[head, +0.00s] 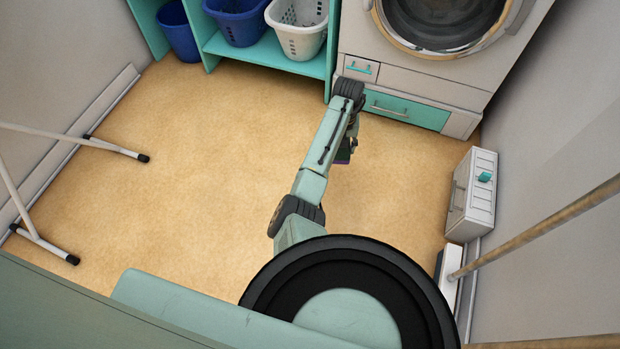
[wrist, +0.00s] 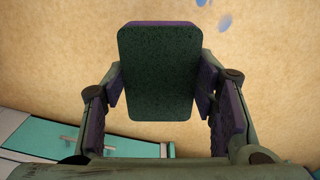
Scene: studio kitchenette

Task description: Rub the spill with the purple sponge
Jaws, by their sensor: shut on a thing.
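My gripper (wrist: 160,95) is shut on the purple sponge (wrist: 159,72) in the wrist view. The sponge's broad dark green face is toward the camera, with purple showing along its edges. In the head view my gripper is mostly hidden behind my arm, and a bit of the purple sponge (head: 343,161) shows over the floor. Small blue patches, likely the spill (wrist: 226,22), lie on the tan floor beyond the sponge at the top right of the wrist view. They are apart from the sponge in the picture. I cannot make out the spill in the head view.
A washing machine (head: 430,60) with a teal drawer (head: 405,109) stands at the back. Left of it, a teal shelf (head: 270,57) holds baskets. A small white cabinet (head: 472,195) is by the right wall. Rack legs (head: 75,140) stand at left. The left-middle floor is clear.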

